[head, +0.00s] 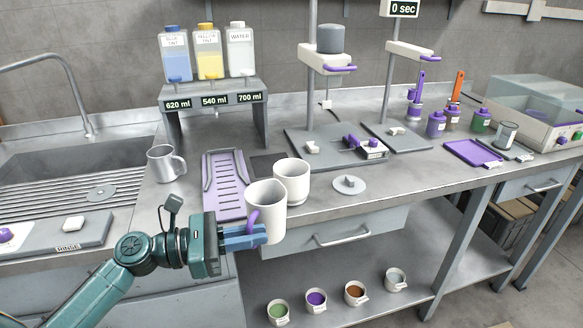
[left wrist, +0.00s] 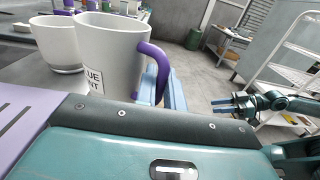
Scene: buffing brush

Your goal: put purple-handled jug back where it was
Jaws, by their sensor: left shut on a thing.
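The white purple-handled jug (head: 267,213) is upright at the front edge of the bench. In the left wrist view the jug (left wrist: 108,50) shows its purple handle and a partly hidden label. My left gripper (head: 258,234) is shut on the jug's handle, at its left side in the head view. A second white jug (head: 291,180) stands just behind it on the bench; its handle is hidden. I cannot tell whether the two touch. In the left wrist view my right gripper (left wrist: 228,104) is away from the bench, fingers apart and empty.
A purple slotted tray (head: 224,172) and a grey metal mug (head: 164,164) are to the left. A dark square pad (head: 268,164) lies behind the jugs, a round grey disc (head: 349,186) to their right. Several small cups sit on the lower shelf (head: 345,275).

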